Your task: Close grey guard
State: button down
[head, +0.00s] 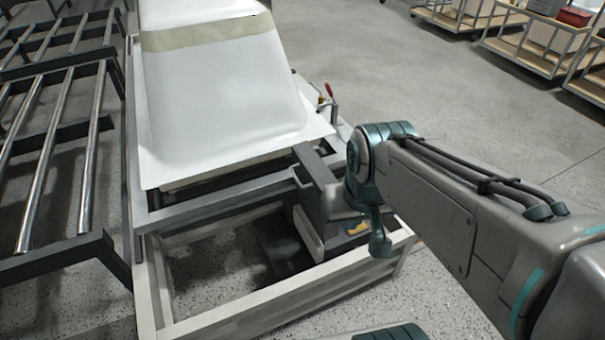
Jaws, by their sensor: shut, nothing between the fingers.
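A dark grey box-like housing (317,172), which looks like the grey guard, stands at the near right corner of the frame under the white tub shell. Its front and right side are partly hidden by my arm, and I cannot tell how far it stands open. A yellow label (358,228) shows low on its right. My wrist hangs down right beside it. My gripper (345,201) is at the housing's right side, shut and empty. Its fingertips are largely hidden, and I cannot tell whether it touches the housing.
The white tub shell (225,95) lies upside down on a pale metal frame (290,295). A red-handled clamp (329,97) stands at its right edge. Dark roller racks (50,150) fill the left. Wooden carts (530,45) stand at the back right. Floor between is clear.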

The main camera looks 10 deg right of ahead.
aim_at(311, 174)
jog(key=k, duration=0.25)
jog(key=u, duration=0.85)
jog(key=i, duration=0.75)
jog(key=z, duration=0.25)
